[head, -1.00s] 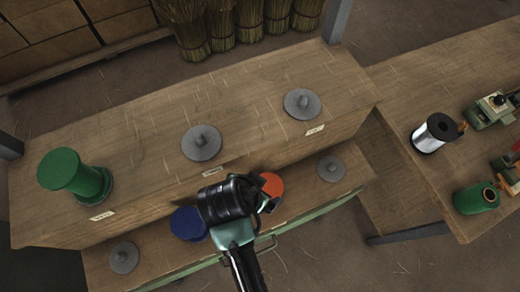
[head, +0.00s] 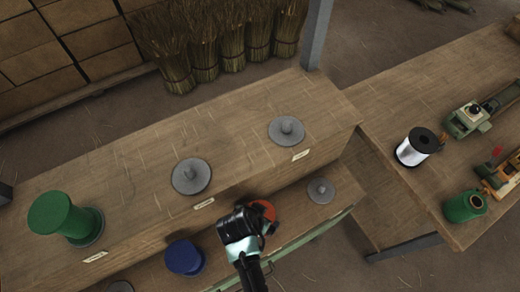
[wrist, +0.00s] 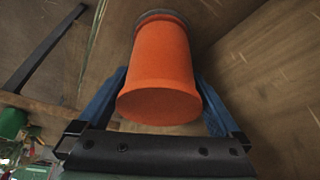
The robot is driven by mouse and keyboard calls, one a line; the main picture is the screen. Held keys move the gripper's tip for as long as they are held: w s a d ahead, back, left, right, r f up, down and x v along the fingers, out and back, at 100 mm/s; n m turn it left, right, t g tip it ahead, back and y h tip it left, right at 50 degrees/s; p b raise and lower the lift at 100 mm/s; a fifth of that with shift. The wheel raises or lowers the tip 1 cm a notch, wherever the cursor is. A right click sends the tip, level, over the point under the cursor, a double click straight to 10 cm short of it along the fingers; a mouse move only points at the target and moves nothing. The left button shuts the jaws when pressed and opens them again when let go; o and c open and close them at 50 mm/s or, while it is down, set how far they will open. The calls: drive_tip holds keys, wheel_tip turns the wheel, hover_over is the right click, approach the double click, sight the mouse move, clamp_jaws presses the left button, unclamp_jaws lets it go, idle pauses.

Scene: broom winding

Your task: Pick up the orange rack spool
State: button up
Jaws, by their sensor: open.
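The orange rack spool (wrist: 160,65) fills the middle of the wrist view, its round end toward the camera. In the head view only part of its orange top (head: 265,210) shows beside my gripper (head: 262,222), on the lower shelf; the rest is hidden by my gripper. In the wrist view my gripper (wrist: 165,100) is open, with one blue finger on each side of the spool. I cannot tell whether the fingers touch it.
A blue spool (head: 184,257) stands left on the lower shelf. A green spool (head: 64,216) is on the upper shelf, with empty grey holders (head: 191,176) beside it. On the right table (head: 400,100) are a silver spool (head: 412,150) and a green one (head: 464,207).

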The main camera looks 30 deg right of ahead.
drive_tip(key=shift+x, duration=0.95)
drive_tip(key=c, duration=1.1)
drive_tip(key=shift+r, duration=0.1)
